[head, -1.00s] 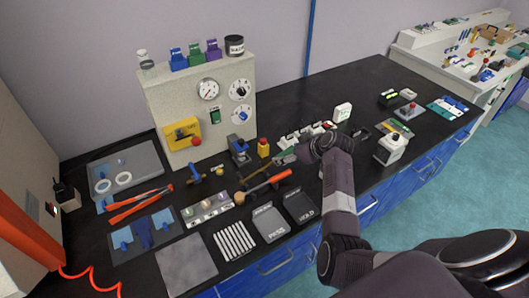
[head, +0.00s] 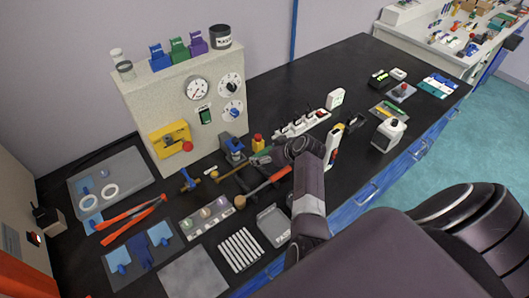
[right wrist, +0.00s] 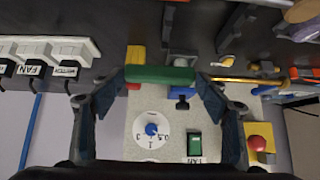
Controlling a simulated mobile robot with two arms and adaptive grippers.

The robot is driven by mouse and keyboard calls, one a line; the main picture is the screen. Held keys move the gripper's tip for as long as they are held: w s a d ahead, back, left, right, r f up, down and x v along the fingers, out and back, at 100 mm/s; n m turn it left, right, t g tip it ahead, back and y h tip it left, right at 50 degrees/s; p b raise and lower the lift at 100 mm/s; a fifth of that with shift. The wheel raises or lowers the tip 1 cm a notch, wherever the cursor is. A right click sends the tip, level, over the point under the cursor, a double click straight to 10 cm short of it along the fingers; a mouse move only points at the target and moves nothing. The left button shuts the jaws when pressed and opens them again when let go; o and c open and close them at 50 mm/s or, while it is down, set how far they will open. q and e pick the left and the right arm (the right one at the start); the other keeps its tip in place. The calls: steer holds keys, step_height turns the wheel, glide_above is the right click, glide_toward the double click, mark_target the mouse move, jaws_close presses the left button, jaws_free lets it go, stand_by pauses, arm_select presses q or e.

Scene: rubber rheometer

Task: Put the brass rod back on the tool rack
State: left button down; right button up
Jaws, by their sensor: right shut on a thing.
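The brass rod (head: 230,172) has a green grip, and my right gripper (head: 265,157) holds it there. In the right wrist view the green grip (right wrist: 160,75) lies crosswise between the two fingers of the right gripper (right wrist: 160,88). The thin brass shaft (right wrist: 240,80) runs on to the right from it. In the head view the shaft points left and toward the front, over the black bench near the instrument's foot. I cannot clearly pick out the tool rack. My left gripper is out of view.
A beige instrument (head: 190,100) with dials stands behind. A yellow block (head: 258,142) and a blue clamp-like device (head: 233,149) stand close to the gripper. An orange-handled tool (head: 265,186) lies in front. A white switch strip (head: 302,124) lies to the right.

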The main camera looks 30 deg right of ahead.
step_height(320, 180, down, 3)
steer(key=shift+w+r+b, duration=0.1)
steer(key=shift+b, duration=0.85)
steer(key=shift+f, duration=0.4)
steer(key=o, duration=1.3)
steer(key=c, duration=0.5)
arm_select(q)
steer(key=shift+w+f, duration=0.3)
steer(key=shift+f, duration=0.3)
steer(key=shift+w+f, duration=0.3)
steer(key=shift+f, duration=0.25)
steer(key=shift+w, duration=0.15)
